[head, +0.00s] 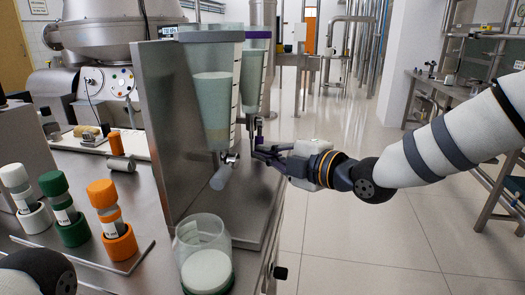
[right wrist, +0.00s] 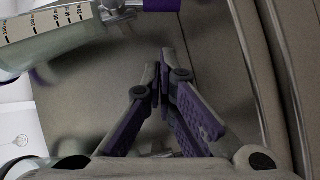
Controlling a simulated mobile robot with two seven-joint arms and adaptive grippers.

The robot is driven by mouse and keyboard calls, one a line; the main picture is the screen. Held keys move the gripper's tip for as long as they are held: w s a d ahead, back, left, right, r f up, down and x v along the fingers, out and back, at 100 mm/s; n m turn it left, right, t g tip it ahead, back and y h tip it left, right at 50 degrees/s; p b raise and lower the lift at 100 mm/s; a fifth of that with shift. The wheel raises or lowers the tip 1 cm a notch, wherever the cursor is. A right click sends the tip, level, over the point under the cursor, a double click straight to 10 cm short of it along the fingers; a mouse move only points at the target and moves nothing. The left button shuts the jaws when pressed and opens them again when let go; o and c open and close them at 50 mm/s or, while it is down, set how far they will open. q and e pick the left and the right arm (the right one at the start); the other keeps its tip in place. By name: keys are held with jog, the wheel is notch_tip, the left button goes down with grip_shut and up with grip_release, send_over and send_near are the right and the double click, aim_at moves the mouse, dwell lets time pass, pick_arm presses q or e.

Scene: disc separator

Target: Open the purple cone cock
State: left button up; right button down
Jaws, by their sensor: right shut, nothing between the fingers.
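The purple-capped cone (head: 253,75) stands behind the grey-capped cone (head: 216,100) at the metal stand. In the right wrist view the purple cone (right wrist: 55,35) lies across the upper left, with its graduated scale showing. Its purple cock handle (right wrist: 161,5) is at the top edge, partly cut off. My right gripper (head: 262,152) is beside the lower end of the purple cone. In the wrist view its fingers (right wrist: 160,75) are together, empty, and below the handle in the picture, apart from it. The cock is small and partly hidden by my fingers in the head view.
A clear jar (head: 203,236) stands near the bench edge in front of the grey-capped cone. White, green and orange bottles (head: 106,200) stand in holders at left. The metal stand wall (head: 160,130) rises left of the cones. The floor (head: 350,235) at right is clear.

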aim_at(263, 164)
jog(key=w, duration=0.1)
jog(key=w+f, duration=0.1)
jog(key=w, duration=0.2)
jog(key=shift+w+a+f+b, duration=0.1)
jog(key=shift+a+f+b, duration=0.1)
jog(key=shift+a+b, duration=0.2)
pick_arm(q)
jog(key=shift+s+f, duration=0.6)
pick_arm(e)
jog(key=shift+w+d+r, duration=0.1)
jog(key=shift+w, duration=0.4)
jog(key=shift+w+d+f+n+b, duration=0.1)
jog(key=shift+w+f+n+b, duration=0.25)
jog(key=shift+f, duration=0.2)
jog(key=shift+w, duration=0.2)
pick_arm(q)
jog(key=shift+s+f+g, duration=0.3)
jog(key=shift+s+f, duration=0.05)
jog(key=shift+f, duration=0.05)
pick_arm(e)
jog(key=shift+r+t, duration=0.2)
jog(key=shift+t, duration=0.1)
pick_arm(q)
jog(key=shift+a, duration=0.1)
